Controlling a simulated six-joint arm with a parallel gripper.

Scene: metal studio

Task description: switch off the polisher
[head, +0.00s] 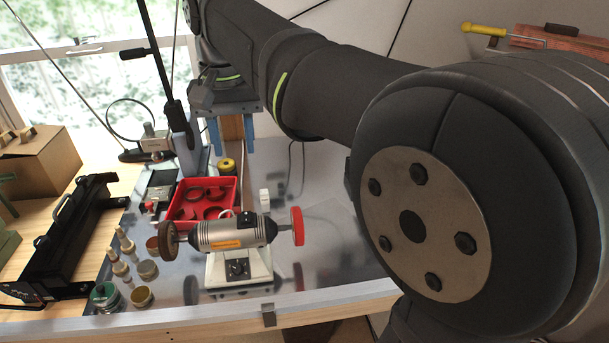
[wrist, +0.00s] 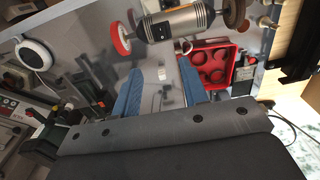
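The polisher (head: 232,235) stands near the bench's front edge, a grey motor with a brown wheel on the left and a red wheel on the right. A dark control (head: 237,268) sits on the front of its pale base; its setting is too small to read. The polisher also shows in the wrist view (wrist: 172,24), at the top, with its base front out of sight. My gripper (head: 231,148) hangs behind and above the polisher, apart from it. Its blue fingers are spread with nothing held; they also show in the wrist view (wrist: 160,72).
A red tray (head: 206,183) with dark rings lies behind the polisher. A small white block (head: 265,198) stands near it. Brushes and tins (head: 140,296) stand to the left, beside a black frame (head: 75,240). The metal bench (head: 335,245) is clear to the right.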

